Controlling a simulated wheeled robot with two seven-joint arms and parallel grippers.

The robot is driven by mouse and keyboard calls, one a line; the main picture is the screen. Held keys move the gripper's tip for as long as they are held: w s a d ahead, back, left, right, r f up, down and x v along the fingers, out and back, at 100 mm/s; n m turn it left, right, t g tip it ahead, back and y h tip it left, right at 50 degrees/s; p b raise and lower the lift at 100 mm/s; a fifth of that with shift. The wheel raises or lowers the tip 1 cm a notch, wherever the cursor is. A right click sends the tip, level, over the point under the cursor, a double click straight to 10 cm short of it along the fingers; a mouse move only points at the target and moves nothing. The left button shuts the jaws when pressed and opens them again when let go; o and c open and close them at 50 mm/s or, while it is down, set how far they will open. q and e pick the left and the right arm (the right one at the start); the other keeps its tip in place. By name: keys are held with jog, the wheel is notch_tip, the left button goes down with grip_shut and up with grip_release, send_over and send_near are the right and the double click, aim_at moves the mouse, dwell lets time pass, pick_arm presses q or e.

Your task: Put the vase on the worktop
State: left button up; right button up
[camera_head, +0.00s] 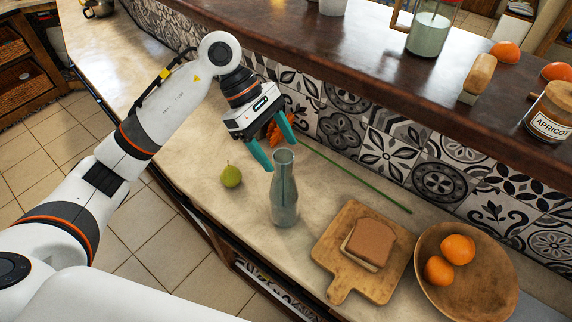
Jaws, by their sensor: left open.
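The vase, a clear grey glass bottle shape (284,205), stands upright on the beige worktop (205,200) in front of the tiled wall. My left gripper (272,153) comes in from the left with its two teal fingers apart and pointing down. The fingertips are at the height of the vase's mouth, with the mouth close to them. I cannot tell whether they touch the glass. Nothing shows held between the fingers. My right gripper is not in view.
A green pear (231,176) lies left of the vase. An orange flower (277,131) with a long green stem (355,180) lies behind it. A wooden board (335,279) with bread (371,243) and a bowl (424,275) with oranges stand right. A raised dark shelf (370,75) runs behind.

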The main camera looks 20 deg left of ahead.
pick_arm(q)
jog(key=b+v, duration=0.1)
jog(key=v, duration=0.5)
jog(key=shift+a+r+b, duration=0.15)
jog(key=shift+r+b, duration=0.15)
jog(key=shift+r, duration=0.05)
